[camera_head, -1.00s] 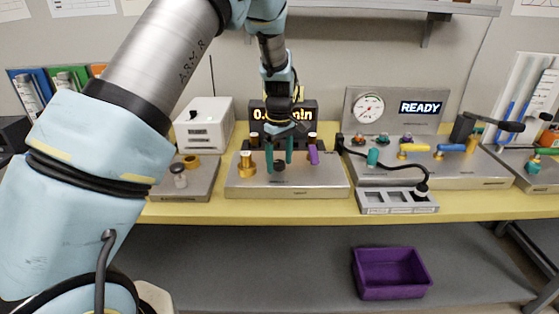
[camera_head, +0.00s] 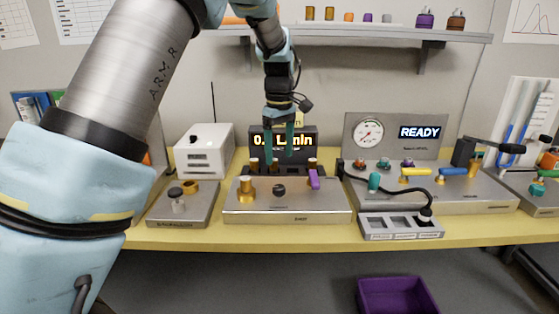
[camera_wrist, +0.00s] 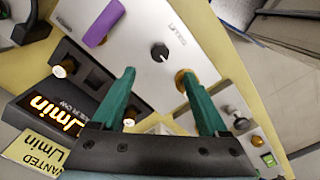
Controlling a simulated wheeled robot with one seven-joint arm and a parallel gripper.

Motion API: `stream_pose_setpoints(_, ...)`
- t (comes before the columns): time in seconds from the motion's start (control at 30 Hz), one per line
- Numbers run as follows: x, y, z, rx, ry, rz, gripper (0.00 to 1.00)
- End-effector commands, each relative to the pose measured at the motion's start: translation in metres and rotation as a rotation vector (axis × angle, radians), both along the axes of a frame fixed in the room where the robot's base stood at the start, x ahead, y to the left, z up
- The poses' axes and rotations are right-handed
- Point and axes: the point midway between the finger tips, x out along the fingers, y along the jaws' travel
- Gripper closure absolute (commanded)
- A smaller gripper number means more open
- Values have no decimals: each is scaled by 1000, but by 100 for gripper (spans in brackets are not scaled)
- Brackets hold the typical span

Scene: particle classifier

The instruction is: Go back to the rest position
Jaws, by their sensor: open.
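My gripper (camera_head: 282,143) hangs fingers down in front of the glowing flow display (camera_head: 270,139), above the back part of the middle steel instrument (camera_head: 290,214). Its two teal fingers are apart with nothing between them. In the wrist view my gripper (camera_wrist: 165,85) also shows open and empty, over the instrument's steel top (camera_wrist: 143,50) with its black knob (camera_wrist: 160,52) and purple lever (camera_wrist: 103,22). No object is held.
A white box (camera_head: 204,150) and a small steel base (camera_head: 183,218) stand to the left. The READY panel unit (camera_head: 398,130) and a slotted tray (camera_head: 402,233) are to the right. A shelf (camera_head: 350,34) with vials is above. A purple bin (camera_head: 397,294) sits below the bench.

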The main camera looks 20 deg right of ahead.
Motion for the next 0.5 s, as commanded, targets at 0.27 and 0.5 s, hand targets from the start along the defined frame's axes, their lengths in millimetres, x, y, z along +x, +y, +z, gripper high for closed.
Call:
stream_pose_setpoints(0.27, 0, 0, 0, 0, 0, 0, 23)
stream_pose_setpoints(0.5, 3, 12, 0, -3, 1, -2, 23)
